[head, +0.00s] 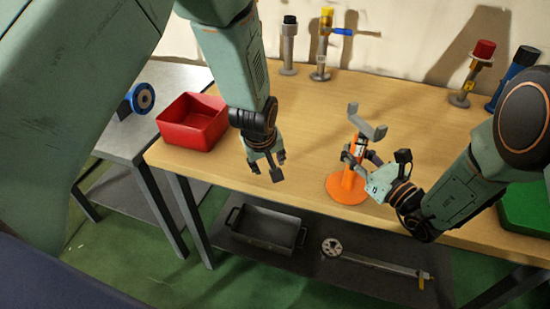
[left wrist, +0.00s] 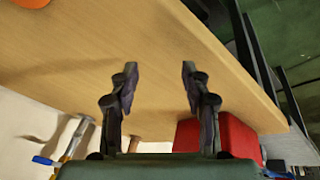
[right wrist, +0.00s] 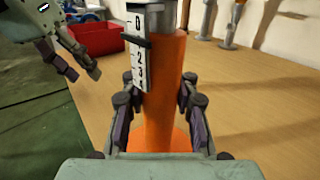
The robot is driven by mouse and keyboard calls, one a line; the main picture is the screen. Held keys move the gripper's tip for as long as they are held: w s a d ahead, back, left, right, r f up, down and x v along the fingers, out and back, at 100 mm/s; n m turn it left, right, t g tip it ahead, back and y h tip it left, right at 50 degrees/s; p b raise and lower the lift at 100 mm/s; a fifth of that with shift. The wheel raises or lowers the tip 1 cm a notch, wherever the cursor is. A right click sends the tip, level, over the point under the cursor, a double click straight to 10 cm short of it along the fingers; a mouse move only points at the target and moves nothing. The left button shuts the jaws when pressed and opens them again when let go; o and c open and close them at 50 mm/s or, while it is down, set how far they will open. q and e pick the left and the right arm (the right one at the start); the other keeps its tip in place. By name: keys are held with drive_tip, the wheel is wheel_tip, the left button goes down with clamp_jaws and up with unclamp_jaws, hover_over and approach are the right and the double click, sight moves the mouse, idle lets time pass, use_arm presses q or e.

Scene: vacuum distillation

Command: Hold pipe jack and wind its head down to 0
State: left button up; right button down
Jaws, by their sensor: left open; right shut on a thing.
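The pipe jack has an orange round base (head: 347,190), an orange column and a grey forked head (head: 368,124). It stands upright on the wooden bench near its front edge. My right gripper (head: 358,163) is shut on the orange column (right wrist: 165,100), with a finger on either side in the right wrist view. A white scale (right wrist: 139,62) with black numerals hangs along the column. A dark bar crosses it just below the 0. The head is out of the right wrist view. My left gripper (head: 267,170) is open and empty, left of the jack, over the bench's front edge.
A red bin (head: 193,122) stands at the bench's left end. Several pipe fittings, including a grey post (head: 289,48) and a red-topped one (head: 474,70), stand at the back. A green tray (head: 527,205) is at right. The bench between bin and jack is clear.

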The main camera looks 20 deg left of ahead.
use_arm(q)
drive_tip(key=shift+o, duration=1.4)
drive_tip(key=shift+s+a+f, duration=0.1)
drive_tip(key=shift+f, duration=0.15)
drive_tip(key=o, duration=0.3)
drive_tip(key=shift+s+a+f, duration=1.05)
drive_tip(key=shift+s+f, duration=0.05)
drive_tip(key=shift+s, duration=0.15)
drive_tip(key=shift+o, duration=0.8)
drive_tip(key=shift+a+f+m+h, duration=0.25)
drive_tip(key=shift+a+m+h, duration=0.05)
drive_tip(key=shift+m, duration=0.3)
drive_tip(key=shift+o, duration=0.8)
drive_tip(key=shift+m+t, duration=0.6)
drive_tip(key=shift+m, duration=0.2)
drive_tip(key=shift+o, duration=0.6)
drive_tip(key=shift+w+d+r+m+t+h, duration=0.15)
drive_tip(key=shift+d+m+t+h, duration=0.25)
drive_tip(key=shift+m, duration=0.3)
drive_tip(key=s+d+r+m+t+h, duration=0.2)
drive_tip(key=d+r+m+t+h, duration=0.1)
drive_tip(key=d+r+m+h, duration=0.4)
drive_tip(key=s+d+r+m+t+h, duration=0.25)
drive_tip(key=d+r+m+h, duration=0.3)
drive_tip(key=r, duration=0.35)
drive_tip(key=w+a+x, duration=0.1)
drive_tip(key=x, duration=1.1)
drive_tip(key=shift+r+m+t, duration=0.15)
drive_tip(key=shift+m+t, duration=0.2)
